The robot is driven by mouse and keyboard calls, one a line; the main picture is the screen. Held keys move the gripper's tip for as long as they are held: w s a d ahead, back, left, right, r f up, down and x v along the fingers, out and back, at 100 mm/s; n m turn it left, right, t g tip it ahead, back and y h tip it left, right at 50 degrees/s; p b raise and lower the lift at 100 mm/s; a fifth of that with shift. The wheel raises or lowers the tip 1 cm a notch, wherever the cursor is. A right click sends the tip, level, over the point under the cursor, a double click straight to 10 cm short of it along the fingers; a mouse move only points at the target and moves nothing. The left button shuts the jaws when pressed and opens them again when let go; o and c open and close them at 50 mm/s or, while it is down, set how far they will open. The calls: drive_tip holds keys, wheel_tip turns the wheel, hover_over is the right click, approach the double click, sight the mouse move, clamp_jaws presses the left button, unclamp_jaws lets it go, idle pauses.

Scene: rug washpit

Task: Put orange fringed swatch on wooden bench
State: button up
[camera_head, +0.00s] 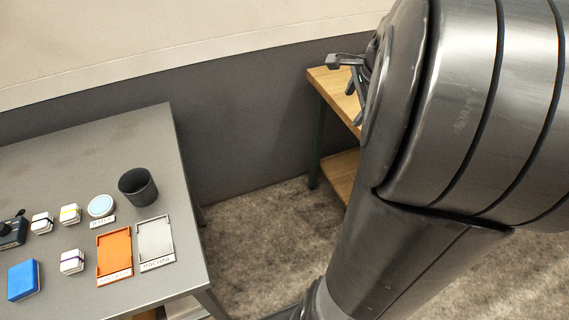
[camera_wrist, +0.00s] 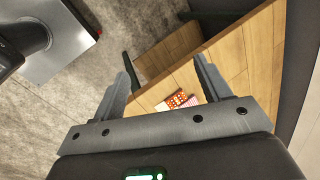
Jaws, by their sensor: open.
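The wooden bench (camera_head: 336,88) stands by the wall behind my arm, with a lower shelf. Its top (camera_wrist: 252,62) fills much of the right side of the wrist view. A small orange patterned piece (camera_wrist: 178,98) lies on the bench top, with a pinkish-white piece touching or beside it. The orange piece may be the orange fringed swatch; it is too small to make out a fringe. My gripper (camera_wrist: 163,67) is open above the bench, with nothing visible between its fingers. In the head view my gripper (camera_head: 350,72) is partly hidden by my arm.
Bare floor lies between table and bench.

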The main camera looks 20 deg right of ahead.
drive_tip(key=s+a+n, duration=0.4)
drive_tip(key=a+n, duration=0.3)
drive_tip(key=a, duration=0.1)
drive_tip(key=s+a+r+n+t, duration=0.1)
drive_tip(key=s+a+n, duration=0.4)
drive_tip(key=a+n, duration=0.2)
drive_tip(key=s+a+r+n, duration=0.1)
drive_tip(key=s+a+n, duration=0.3)
drive_tip(key=a, duration=0.5)
drive_tip(key=n, duration=0.2)
drive_tip(key=shift+s+n, duration=0.3)
drive_tip(key=shift+n, duration=0.1)
